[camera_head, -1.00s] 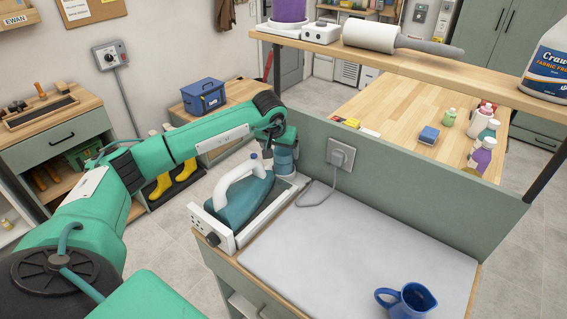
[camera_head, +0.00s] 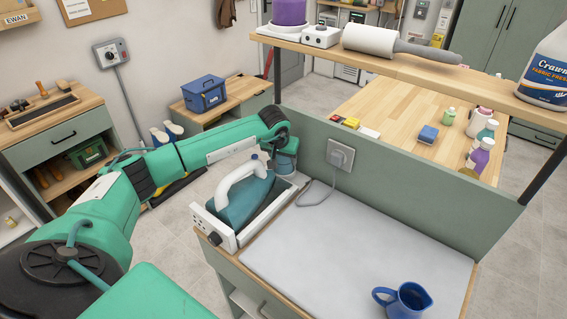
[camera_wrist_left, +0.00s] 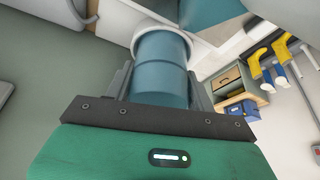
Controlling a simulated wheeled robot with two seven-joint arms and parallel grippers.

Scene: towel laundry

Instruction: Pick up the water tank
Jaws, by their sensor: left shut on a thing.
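The water tank, a translucent blue cylinder with a pale rim, shows at the far end of the white iron station in the head view (camera_head: 286,164) and fills the middle of the left wrist view (camera_wrist_left: 162,72). My left gripper (camera_wrist_left: 160,84) is shut on it, with a grey finger on each side. In the head view my left gripper (camera_head: 284,150) is small and partly hidden by its own wrist. The iron (camera_head: 249,200), teal with a white handle, sits in the station (camera_head: 223,232) right beside the tank. I cannot tell whether the tank touches the station. My right gripper is out of view.
The station stands on the left end of a workbench with a grey pad (camera_head: 345,245). A blue jug (camera_head: 409,300) stands at the front right. A green partition (camera_head: 420,185) with a socket and cord rises behind, with a shelf (camera_head: 400,68) above it.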

